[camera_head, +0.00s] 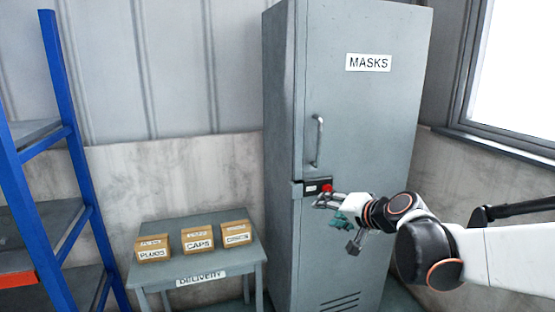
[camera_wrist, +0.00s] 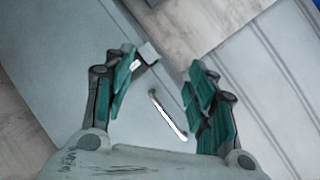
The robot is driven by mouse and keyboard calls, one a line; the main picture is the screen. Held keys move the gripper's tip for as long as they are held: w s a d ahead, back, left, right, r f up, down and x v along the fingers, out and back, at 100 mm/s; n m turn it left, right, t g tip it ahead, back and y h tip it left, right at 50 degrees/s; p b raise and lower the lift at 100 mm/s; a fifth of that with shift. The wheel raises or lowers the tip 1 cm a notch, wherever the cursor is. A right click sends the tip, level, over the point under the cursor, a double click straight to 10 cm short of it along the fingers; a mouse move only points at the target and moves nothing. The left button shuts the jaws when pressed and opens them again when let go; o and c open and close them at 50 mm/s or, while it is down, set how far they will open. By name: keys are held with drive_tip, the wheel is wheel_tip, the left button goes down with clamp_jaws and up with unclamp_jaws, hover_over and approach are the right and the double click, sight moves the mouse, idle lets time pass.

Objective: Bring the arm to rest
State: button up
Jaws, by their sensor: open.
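My gripper (camera_head: 338,222) is in front of the grey locker, level with the area just below its latch. In the wrist view my gripper (camera_wrist: 163,92) shows two teal-padded fingers spread apart with nothing between them. The locker's handle (camera_wrist: 168,114) shows beyond the gap between the fingers. My arm reaches in from the right in the head view. I cannot tell whether a finger touches the locker or its latch.
The grey locker (camera_head: 365,120), labelled MASKS, is closed, with a handle (camera_head: 318,142) and a red-marked latch (camera_head: 318,187). A DELIVERY table (camera_head: 206,267) at left bears three boxes (camera_head: 198,239). A blue-framed shelf (camera_head: 60,130) stands far left. A window (camera_head: 515,75) is at right.

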drive_tip(key=s+d+f+n+g+h, duration=0.1)
drive_tip(key=s+d+f+n+h, duration=0.1)
drive_tip(key=s, duration=0.8)
drive_tip(key=s+d+f+n+g+h, duration=0.1)
drive_tip(key=s+d+f+g+h, duration=0.1)
drive_tip(key=s, duration=0.8)
drive_tip(key=s+d+f+n+g+h, duration=0.1)
drive_tip(key=s+f+n, duration=0.1)
drive_tip(key=s, duration=0.8)
drive_tip(key=shift+d+f+n+h, duration=0.3)
drive_tip(key=shift+d+h, duration=0.1)
